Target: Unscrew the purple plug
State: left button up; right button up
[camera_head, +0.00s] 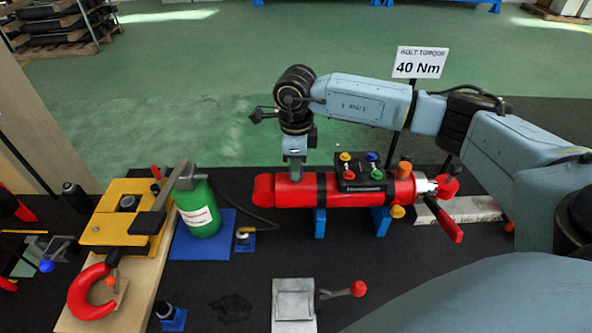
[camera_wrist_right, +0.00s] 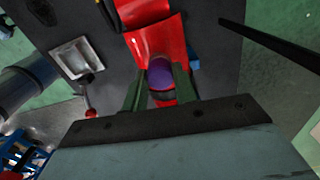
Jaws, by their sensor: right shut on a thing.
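The red cylinder (camera_head: 285,189) lies sideways on blue supports (camera_head: 380,221) on the dark bench. The purple plug (camera_wrist_right: 160,73) shows in the right wrist view, against the cylinder's red body (camera_wrist_right: 157,42). My right gripper (camera_head: 295,173) points down at the left part of the cylinder. In the wrist view its two fingers (camera_wrist_right: 160,86) stand on either side of the plug and are shut on it. In the head view the plug is hidden by the gripper. My left gripper is not in view.
A valve block with coloured knobs (camera_head: 361,172) sits on the cylinder, right of my gripper. A green bottle jack (camera_head: 199,212) stands left on a blue mat. A white block (camera_head: 293,299) and a red-knobbed lever (camera_head: 357,289) lie in front. A "40 Nm" sign (camera_head: 418,62) stands behind.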

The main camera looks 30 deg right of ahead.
jog(key=n+b, duration=0.1)
jog(key=n, duration=0.1)
jog(key=shift+w+n+b, duration=0.1)
jog(key=shift+n+b, duration=0.2)
jog(key=shift+n, duration=0.1)
jog(key=shift+n+b, duration=0.4)
jog(key=shift+n, duration=0.5)
jog(key=shift+r+n, duration=0.15)
jog(key=shift+n, duration=0.15)
jog(key=shift+n+b, duration=0.7)
jog(key=shift+n, duration=0.5)
jog(key=shift+n+b, duration=0.4)
jog(key=shift+n, duration=1)
